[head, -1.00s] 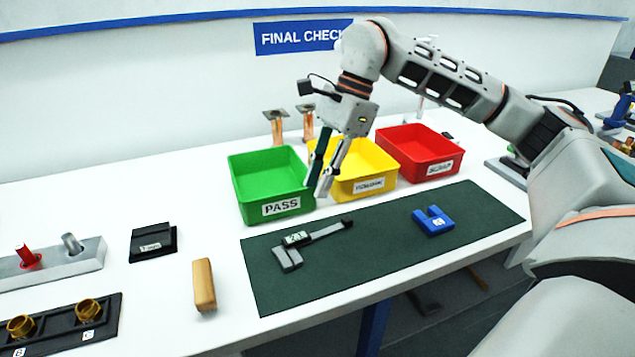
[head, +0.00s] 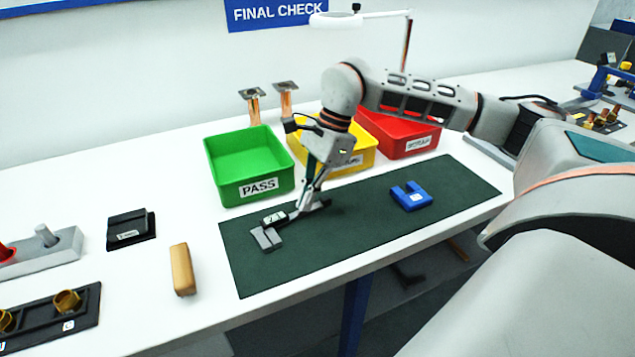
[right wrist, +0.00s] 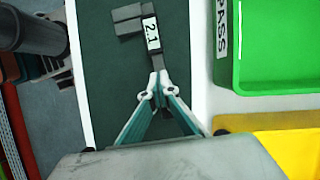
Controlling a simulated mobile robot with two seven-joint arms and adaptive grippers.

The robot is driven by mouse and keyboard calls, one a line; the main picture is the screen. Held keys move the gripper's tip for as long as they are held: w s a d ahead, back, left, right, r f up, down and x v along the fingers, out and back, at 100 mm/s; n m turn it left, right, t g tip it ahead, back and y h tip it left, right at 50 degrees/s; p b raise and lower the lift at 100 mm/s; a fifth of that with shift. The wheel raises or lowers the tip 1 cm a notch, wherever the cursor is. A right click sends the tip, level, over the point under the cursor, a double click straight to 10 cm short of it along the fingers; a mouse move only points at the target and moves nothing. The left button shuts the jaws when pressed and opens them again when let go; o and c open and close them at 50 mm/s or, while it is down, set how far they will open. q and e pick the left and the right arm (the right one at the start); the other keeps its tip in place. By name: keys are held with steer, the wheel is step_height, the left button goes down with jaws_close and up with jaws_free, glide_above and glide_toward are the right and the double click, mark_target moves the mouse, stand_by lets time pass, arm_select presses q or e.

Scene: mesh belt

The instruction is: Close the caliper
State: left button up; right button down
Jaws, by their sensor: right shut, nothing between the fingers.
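The caliper, with grey jaws (head: 267,238) and a small display reading 2.1 (right wrist: 151,34), lies flat on the dark green mat (head: 370,230). In the right wrist view its two jaws (right wrist: 129,20) look close together; I cannot tell how wide any gap is. My right gripper (head: 302,208) is shut and empty, pointing down at the caliper's dark beam just right of the display. In the right wrist view its fingertips (right wrist: 158,84) meet over the beam and hide part of it; contact is unclear. My left gripper is out of view.
Green PASS (head: 248,165), yellow (head: 350,160) and red (head: 405,135) bins stand behind the mat. A blue U-shaped block (head: 411,196) lies on the mat's right part. A wooden block (head: 182,270) and a black block (head: 130,229) lie to the left.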

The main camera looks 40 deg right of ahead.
mark_target(286, 213)
steer(key=shift+w+a, duration=0.1)
steer(key=shift+a, duration=1.05)
steer(key=shift+a+r, duration=0.1)
steer(key=shift+a, duration=0.05)
steer(key=shift+w+a+p, duration=0.1)
steer(key=shift+a+p, duration=0.45)
steer(key=shift+a, duration=0.2)
